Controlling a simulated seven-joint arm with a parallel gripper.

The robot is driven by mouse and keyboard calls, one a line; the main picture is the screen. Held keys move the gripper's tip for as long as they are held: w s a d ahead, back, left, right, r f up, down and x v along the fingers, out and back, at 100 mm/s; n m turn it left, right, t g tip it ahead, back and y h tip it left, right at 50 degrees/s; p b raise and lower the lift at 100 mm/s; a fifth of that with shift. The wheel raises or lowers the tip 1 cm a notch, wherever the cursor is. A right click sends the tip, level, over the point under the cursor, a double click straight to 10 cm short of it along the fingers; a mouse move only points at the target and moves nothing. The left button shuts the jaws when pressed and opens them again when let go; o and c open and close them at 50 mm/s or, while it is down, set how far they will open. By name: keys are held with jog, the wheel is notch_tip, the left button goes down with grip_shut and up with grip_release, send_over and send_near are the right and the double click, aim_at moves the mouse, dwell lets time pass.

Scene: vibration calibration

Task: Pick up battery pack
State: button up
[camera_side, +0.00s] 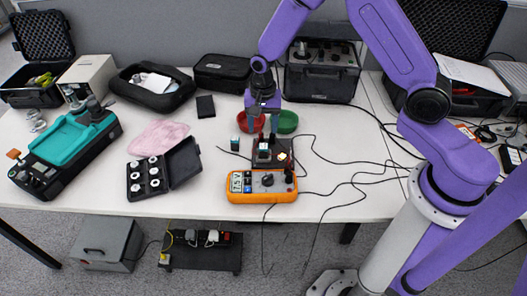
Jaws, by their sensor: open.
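My gripper (263,130) points straight down near the middle of the table, fingers open with nothing visible between them. Just below it, a small light-topped block (264,153) sits on a dark square plate (271,159). Another small block with a teal top (235,143) stands to the left of the plate. A flat black block (206,106) lies farther back left. I cannot tell which of these is the battery pack; none carries a readable label. My fingertips partly cover the area just behind the plate.
An orange multimeter (262,183) lies in front of the plate. Red (251,122) and green (287,122) bowls stand behind my gripper. Black cables (345,186) spread to the right. An open black weight case (162,174) and a teal device (67,145) are left.

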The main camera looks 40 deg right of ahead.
aim_at(264, 146)
jog(key=shift+s+f, duration=0.1)
jog(key=shift+f, duration=3.9)
jog(key=shift+c, duration=0.3)
grip_shut()
